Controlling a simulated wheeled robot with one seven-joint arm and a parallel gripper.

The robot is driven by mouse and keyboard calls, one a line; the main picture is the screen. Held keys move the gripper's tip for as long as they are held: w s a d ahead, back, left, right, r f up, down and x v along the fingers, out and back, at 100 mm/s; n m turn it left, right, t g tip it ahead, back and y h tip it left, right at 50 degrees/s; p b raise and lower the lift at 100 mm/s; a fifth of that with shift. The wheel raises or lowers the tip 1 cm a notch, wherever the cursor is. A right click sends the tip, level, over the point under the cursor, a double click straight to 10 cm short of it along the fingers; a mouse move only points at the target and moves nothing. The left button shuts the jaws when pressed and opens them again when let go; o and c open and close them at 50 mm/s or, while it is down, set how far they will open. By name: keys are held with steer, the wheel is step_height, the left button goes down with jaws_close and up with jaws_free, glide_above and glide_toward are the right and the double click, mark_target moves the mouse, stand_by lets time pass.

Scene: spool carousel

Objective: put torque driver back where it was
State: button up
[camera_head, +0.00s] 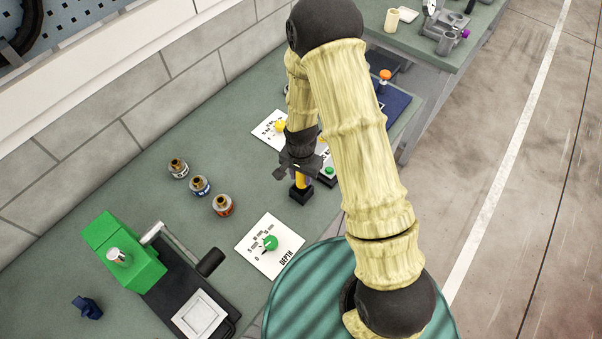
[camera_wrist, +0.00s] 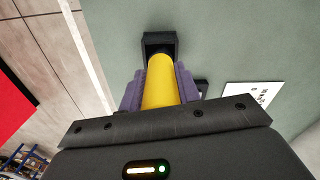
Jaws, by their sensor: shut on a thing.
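My gripper (camera_head: 300,175) is shut on the yellow torque driver (camera_head: 300,182). In the wrist view the gripper's purple fingers (camera_wrist: 160,90) press on both sides of the yellow handle (camera_wrist: 161,78). The driver's far end points at a small black square holder (camera_wrist: 158,40) on the bench. The holder (camera_head: 302,193) also shows in the head view, right below the driver. The driver's tip is hidden, so I cannot tell whether it sits in the holder or just above it.
A white card with a yellow knob (camera_head: 280,126) and a green button box (camera_head: 328,172) are close by. The DEPTH card (camera_head: 268,246) lies nearer. Three small jars (camera_head: 199,186) stand left. A green block device (camera_head: 122,252) is lower left. Bench between jars and holder is clear.

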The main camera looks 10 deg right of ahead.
steer(key=shift+f, duration=0.15)
steer(key=o, duration=1)
steer(key=shift+r+b, duration=2)
steer(key=shift+r, duration=4.2)
